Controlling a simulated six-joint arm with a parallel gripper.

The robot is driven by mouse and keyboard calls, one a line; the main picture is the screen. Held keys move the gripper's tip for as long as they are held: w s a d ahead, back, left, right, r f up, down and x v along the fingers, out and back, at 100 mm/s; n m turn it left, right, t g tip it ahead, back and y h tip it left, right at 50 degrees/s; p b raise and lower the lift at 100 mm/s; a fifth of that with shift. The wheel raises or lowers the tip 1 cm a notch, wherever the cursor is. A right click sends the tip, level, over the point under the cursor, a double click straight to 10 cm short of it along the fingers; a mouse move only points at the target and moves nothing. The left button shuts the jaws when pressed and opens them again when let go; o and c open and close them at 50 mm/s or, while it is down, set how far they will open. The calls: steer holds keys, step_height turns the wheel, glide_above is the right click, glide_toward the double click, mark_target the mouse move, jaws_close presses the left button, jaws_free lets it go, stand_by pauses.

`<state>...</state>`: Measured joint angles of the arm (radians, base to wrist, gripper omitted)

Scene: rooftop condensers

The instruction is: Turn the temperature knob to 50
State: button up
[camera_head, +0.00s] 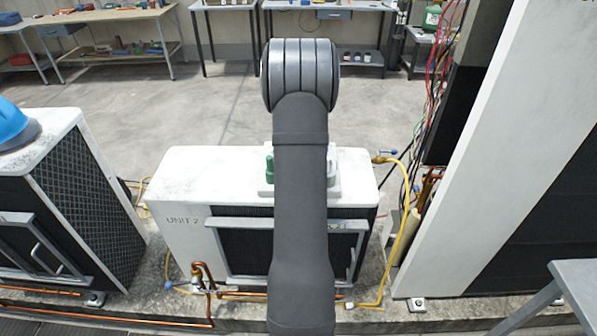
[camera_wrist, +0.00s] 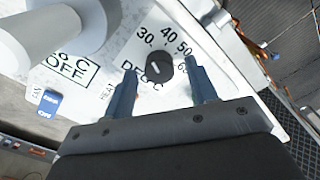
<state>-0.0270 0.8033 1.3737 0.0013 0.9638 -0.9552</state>
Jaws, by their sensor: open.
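The temperature knob (camera_wrist: 158,70) is a small black round knob with a short white mark, on a white panel (camera_wrist: 128,48) in the wrist view. The numbers 30, 40 and 50 arc above and to its right, with another number partly hidden by a finger; DEG C is printed near it. I cannot tell exactly which number the mark points to. My gripper (camera_wrist: 160,64) is open, with its two blue fingers on either side of the knob. I cannot tell whether they touch it. In the head view my arm hides the knob and gripper.
A large pale rounded part (camera_wrist: 65,30) stands at the panel's upper left in the wrist view, near a label reading OFF. In the head view, a green object (camera_head: 269,168) stands on the UNIT 2 condenser (camera_head: 185,190).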

steer(key=shift+f, duration=0.1)
steer(key=c, duration=1)
steer(key=shift+m, duration=0.4)
steer(key=m, duration=0.3)
steer(key=shift+m, duration=0.4)
steer(key=m, duration=0.4)
steer(key=shift+m, duration=0.3)
steer(key=m, duration=0.4)
steer(key=shift+d+m, duration=0.1)
steer(key=shift+m, duration=2.1)
